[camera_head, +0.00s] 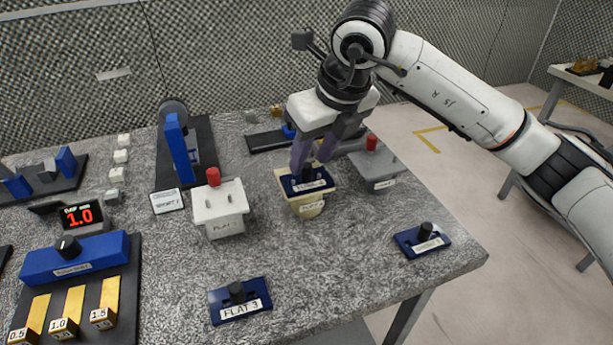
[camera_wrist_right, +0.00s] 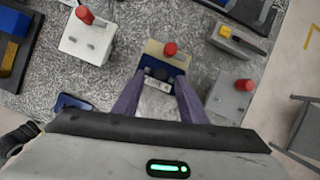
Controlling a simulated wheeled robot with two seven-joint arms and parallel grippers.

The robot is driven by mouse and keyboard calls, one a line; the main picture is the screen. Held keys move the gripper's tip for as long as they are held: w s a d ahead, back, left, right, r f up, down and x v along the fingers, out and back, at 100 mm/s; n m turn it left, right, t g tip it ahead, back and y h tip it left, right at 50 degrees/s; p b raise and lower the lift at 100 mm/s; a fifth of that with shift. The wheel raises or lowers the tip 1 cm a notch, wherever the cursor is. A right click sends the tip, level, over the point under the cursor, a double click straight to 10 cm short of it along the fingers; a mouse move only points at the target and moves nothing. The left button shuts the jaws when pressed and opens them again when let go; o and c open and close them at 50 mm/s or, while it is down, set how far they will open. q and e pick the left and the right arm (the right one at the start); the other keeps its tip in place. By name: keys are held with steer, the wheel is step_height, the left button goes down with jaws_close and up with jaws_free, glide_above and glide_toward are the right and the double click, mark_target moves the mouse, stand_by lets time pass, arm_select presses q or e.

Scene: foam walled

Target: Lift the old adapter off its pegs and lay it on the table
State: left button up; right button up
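A dark blue adapter plate (camera_head: 318,186) with a black knob sits on top of a cream block (camera_head: 309,208) near the middle of the table. I take it for the old adapter; its small label is hard to read. It also shows in the right wrist view (camera_wrist_right: 150,73), in front of a red knob on the cream block. My right gripper (camera_head: 311,168) is down over the plate with its purple-grey fingers on either side of the black knob. The fingers look apart (camera_wrist_right: 157,82); contact with the knob is not clear. Any pegs under the plate are hidden.
A white block (camera_head: 220,207) with a red knob stands left; a grey block (camera_head: 378,167) stands right. Loose blue adapters lie at the front, one marked FLAT 3 (camera_head: 256,291), another at the right corner (camera_head: 407,243). Bare tabletop (camera_head: 340,255) lies between them.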

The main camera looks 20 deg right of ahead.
mark_target(307, 174)
steer(key=shift+x, duration=1.45)
steer(key=shift+w+r, duration=0.1)
jaws_close()
